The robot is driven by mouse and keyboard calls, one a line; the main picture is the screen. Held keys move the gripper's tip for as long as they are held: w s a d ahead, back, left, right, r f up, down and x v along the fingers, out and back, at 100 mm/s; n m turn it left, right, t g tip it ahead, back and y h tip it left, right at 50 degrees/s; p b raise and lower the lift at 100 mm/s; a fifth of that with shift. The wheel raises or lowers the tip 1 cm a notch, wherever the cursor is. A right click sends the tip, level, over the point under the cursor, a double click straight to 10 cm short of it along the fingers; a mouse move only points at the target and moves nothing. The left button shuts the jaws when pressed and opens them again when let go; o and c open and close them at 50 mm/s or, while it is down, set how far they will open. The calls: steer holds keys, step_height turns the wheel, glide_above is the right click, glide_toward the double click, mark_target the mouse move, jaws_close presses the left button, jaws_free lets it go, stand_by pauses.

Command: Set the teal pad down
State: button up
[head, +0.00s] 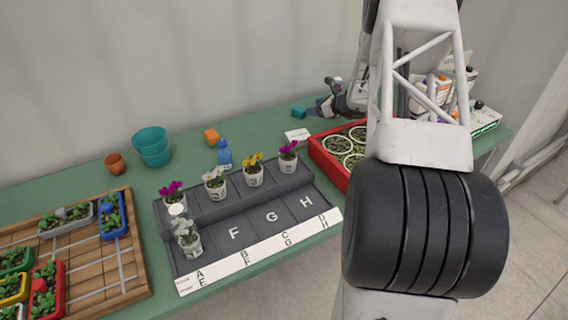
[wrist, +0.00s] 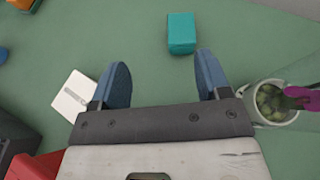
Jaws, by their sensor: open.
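The teal pad (head: 298,112) is a small block lying on the green bench near the wall. In the wrist view the teal pad (wrist: 182,33) lies flat on the bench, beyond the fingertips and apart from them. My gripper (wrist: 161,62) is open, its two blue fingers spread with only green bench showing between them. In the head view my gripper (head: 325,98) is just right of the pad, low over the bench and partly hidden by its own wrist.
A white card (head: 297,136) lies near my gripper, beside a red tray (head: 330,163) of round pots. A purple-flowered pot (wrist: 275,102) is close on the right in the wrist view. An orange block (head: 211,136), blue bottle (head: 224,156) and lettered grey rack (head: 215,215) are left.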

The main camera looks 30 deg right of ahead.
steer(key=s+a+r+n+g, duration=0.2)
steer(key=s+a+r+n, duration=0.4)
steer(key=a, duration=0.5)
steer(key=s+a+r+n+g+y, duration=0.1)
steer(key=s+a+r+n+g, duration=0.3)
steer(key=a+r, duration=0.45)
steer(key=s+a+r+n+g, duration=0.1)
steer(key=s+a+r+n, duration=0.45)
steer(key=a, duration=0.65)
steer(key=s+a+r+n+g+h, duration=0.1)
steer(key=s+a+r+n, duration=0.15)
steer(key=s+a, duration=0.45)
steer(key=s+a+r+n+g+h, duration=0.2)
steer(key=s+a+n, duration=0.15)
steer(key=s, duration=0.65)
steer(key=s+a+n+h, duration=0.2)
steer(key=s+n, duration=0.6)
steer(key=s, duration=0.9)
steer(key=shift+s+f+t+h, duration=0.25)
steer(key=shift+s+t+h, duration=0.05)
steer(key=shift+h, duration=0.6)
